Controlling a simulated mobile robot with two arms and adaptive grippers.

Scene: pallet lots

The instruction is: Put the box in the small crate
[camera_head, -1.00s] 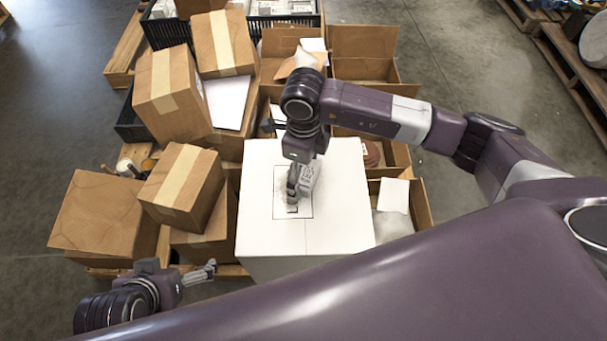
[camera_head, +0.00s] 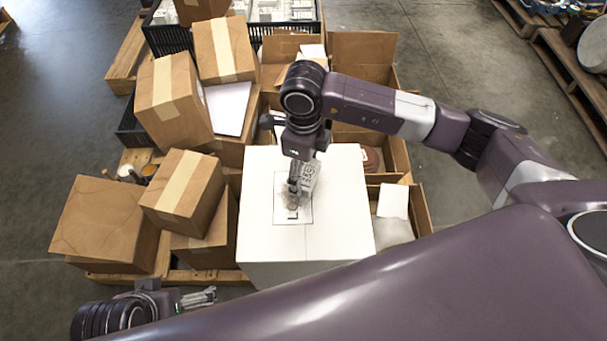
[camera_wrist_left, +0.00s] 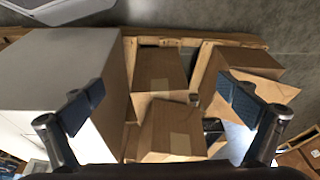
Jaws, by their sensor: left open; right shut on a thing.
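A small white box with printing (camera_head: 310,176) is in my right gripper (camera_head: 294,199), low over the top of a large white carton (camera_head: 345,215). The gripper's fingers partly hide it, and I cannot tell whether it touches the carton. A black-outlined rectangle marks the carton top beneath it. A black crate (camera_head: 168,35) holding white items stands at the back. Part of another dark crate (camera_head: 131,124) shows at the left behind cartons; I cannot tell which is the small crate. My left gripper (camera_head: 200,297) is low at the front left, open and empty in the left wrist view (camera_wrist_left: 162,106).
Brown cartons (camera_head: 172,98) are stacked on the left, some tilted. Open cartons (camera_head: 362,60) stand behind and right of the white carton. A wooden pallet (camera_head: 205,274) edge shows in front. Clear concrete floor (camera_head: 455,60) lies at the right.

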